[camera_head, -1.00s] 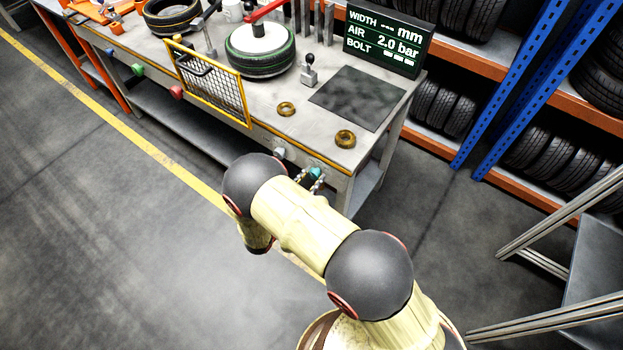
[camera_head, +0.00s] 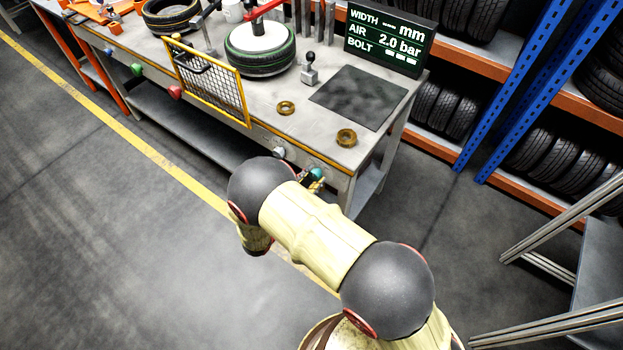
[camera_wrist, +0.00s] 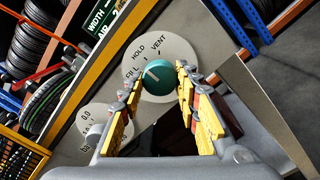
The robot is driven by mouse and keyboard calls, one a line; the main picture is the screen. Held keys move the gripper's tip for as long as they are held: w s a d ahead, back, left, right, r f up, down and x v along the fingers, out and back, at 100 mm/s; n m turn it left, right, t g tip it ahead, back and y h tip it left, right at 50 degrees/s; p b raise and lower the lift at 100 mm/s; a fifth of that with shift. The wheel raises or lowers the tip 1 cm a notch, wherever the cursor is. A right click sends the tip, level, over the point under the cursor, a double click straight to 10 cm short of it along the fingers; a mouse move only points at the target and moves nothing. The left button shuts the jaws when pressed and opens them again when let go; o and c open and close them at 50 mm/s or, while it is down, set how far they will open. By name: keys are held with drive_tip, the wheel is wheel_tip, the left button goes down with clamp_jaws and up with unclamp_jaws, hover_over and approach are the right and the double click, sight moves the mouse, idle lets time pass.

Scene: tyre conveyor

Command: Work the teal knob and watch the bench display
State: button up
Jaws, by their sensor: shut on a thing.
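The teal knob (camera_wrist: 156,80) sits on a round pale dial plate (camera_wrist: 176,52) marked FILL, HOLD and VENT. Its white mark points up-left, around FILL and HOLD; I cannot tell exactly where. My gripper (camera_wrist: 159,77) is shut on the knob, with yellow-padded fingers on both sides. In the head view the knob (camera_head: 316,174) shows on the bench's front edge, and my arm hides most of the gripper. The bench display (camera_head: 390,44) reads WIDTH with dashes mm, AIR 2.0 bar, and BOLT with small blocks.
A second dial (camera_wrist: 93,125) marked 0.0 sits left of the knob. On the bench (camera_head: 327,149) are two brass rings (camera_head: 346,138), a dark mat (camera_head: 358,97), a small lever (camera_head: 310,69), a yellow mesh guard (camera_head: 212,83) and a tyre (camera_head: 260,60). Tyre racks stand behind; the floor left is clear.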

idle(0.4)
drive_tip(key=o, duration=1.2)
drive_tip(key=shift+c, duration=0.2)
drive_tip(key=shift+s, duration=0.1)
drive_tip(key=v, duration=1.2)
